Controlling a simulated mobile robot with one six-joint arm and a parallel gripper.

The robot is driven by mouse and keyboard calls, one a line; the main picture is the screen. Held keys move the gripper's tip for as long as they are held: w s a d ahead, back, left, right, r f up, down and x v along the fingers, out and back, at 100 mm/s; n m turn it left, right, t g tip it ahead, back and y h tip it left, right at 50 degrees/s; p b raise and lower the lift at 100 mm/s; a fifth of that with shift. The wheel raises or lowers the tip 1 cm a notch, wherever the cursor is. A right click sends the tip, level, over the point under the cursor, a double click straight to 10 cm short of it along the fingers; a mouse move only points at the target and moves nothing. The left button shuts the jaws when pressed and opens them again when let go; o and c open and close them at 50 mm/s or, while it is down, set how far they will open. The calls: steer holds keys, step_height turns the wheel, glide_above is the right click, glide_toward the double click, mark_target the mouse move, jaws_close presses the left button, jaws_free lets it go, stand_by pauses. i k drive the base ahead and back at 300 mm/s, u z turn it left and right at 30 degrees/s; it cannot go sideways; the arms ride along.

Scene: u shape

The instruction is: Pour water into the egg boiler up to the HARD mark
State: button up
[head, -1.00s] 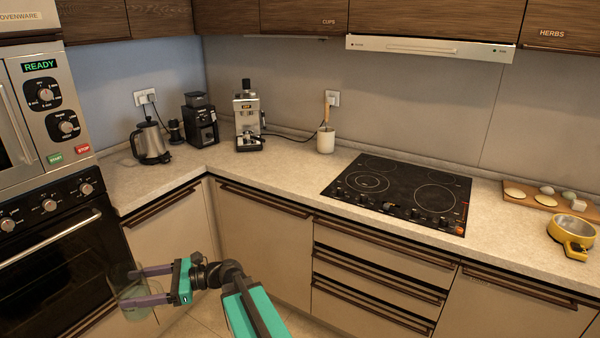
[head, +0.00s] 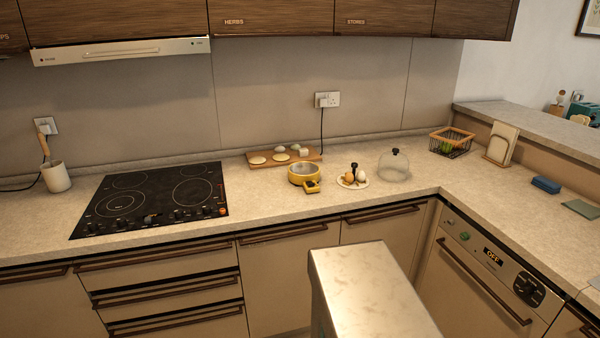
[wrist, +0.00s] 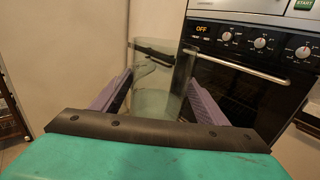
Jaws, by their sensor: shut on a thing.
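The yellow egg boiler (head: 303,174) sits uncovered on the counter right of the hob in the head view. The HARD mark is too small to make out. In the wrist view my gripper (wrist: 160,88) is shut on a clear, greenish glass vessel (wrist: 155,95), its purple fingers on either side. The vessel looks roughly upright; I cannot tell its water level. My gripper is outside the head view.
A wooden board with several round items (head: 283,158) lies behind the boiler. The black hob (head: 150,200) is to the left, with a utensil pot (head: 56,177). A wire basket (head: 450,142) stands at the right corner. The oven (wrist: 250,80) is beyond the vessel in the wrist view.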

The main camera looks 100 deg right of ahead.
mark_target(299, 171)
steer(key=u, duration=0.05)
steer(key=k, duration=2)
steer(key=z, duration=0.7)
